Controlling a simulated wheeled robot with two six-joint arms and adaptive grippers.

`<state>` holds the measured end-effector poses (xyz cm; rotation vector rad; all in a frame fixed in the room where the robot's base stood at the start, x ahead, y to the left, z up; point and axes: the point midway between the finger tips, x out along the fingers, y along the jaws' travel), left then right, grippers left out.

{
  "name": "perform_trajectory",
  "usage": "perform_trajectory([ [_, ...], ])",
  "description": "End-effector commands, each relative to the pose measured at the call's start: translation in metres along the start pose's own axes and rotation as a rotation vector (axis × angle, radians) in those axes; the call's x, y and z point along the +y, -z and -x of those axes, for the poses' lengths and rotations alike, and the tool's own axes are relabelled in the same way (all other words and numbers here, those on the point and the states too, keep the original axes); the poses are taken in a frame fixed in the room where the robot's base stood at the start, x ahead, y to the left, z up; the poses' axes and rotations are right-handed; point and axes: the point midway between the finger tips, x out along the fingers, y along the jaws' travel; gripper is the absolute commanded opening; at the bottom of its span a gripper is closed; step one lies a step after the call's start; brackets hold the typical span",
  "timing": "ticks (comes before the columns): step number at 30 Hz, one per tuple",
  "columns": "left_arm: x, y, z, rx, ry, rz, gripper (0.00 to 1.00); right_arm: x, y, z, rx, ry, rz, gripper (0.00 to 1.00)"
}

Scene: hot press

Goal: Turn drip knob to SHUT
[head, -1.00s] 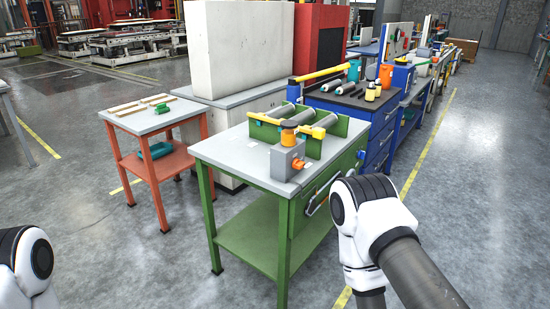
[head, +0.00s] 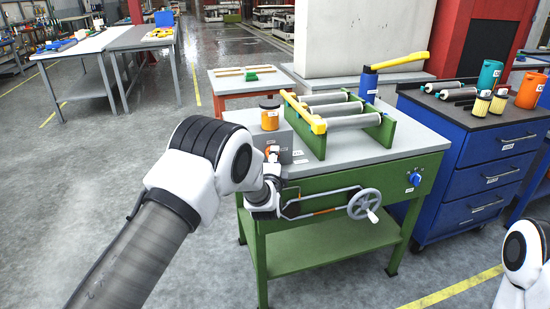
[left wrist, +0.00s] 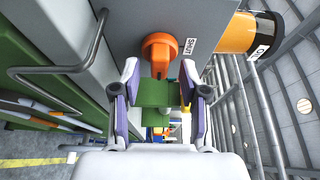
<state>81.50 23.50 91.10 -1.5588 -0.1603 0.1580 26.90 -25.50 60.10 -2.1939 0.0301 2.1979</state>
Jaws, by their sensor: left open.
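The orange drip knob (left wrist: 158,52) is on the face of a grey box (left wrist: 120,22) in the left wrist view. A white label reading SHUT (left wrist: 190,45) is to the right of the knob. In the head view my left gripper (head: 273,160) is close to the box front. My right gripper is not in view.
The green bench (head: 385,150) carries rollers in a green frame (head: 318,140) with a yellow-handled bar. A handwheel (head: 364,204) and blue knob (head: 415,179) are on its front. A blue cabinet (head: 470,150) stands to the right.

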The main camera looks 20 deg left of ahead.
Motion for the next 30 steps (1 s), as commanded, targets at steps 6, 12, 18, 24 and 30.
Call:
perform_trajectory([
  [6,0.001,0.0,-0.013,0.001,-0.002,-0.001,0.44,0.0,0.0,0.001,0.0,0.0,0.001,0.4],
  [12,0.001,0.0,-0.013,0.001,-0.003,0.0,0.23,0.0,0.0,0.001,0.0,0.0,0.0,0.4],
  [18,0.001,0.0,-0.013,0.001,-0.003,0.001,0.03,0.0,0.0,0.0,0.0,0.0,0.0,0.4],
  [24,0.003,-0.001,-0.013,0.0,0.004,0.019,0.03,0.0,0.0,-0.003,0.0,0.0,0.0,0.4],
  [30,0.005,-0.001,-0.013,-0.001,0.034,0.088,0.03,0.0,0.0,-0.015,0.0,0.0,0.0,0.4],
])
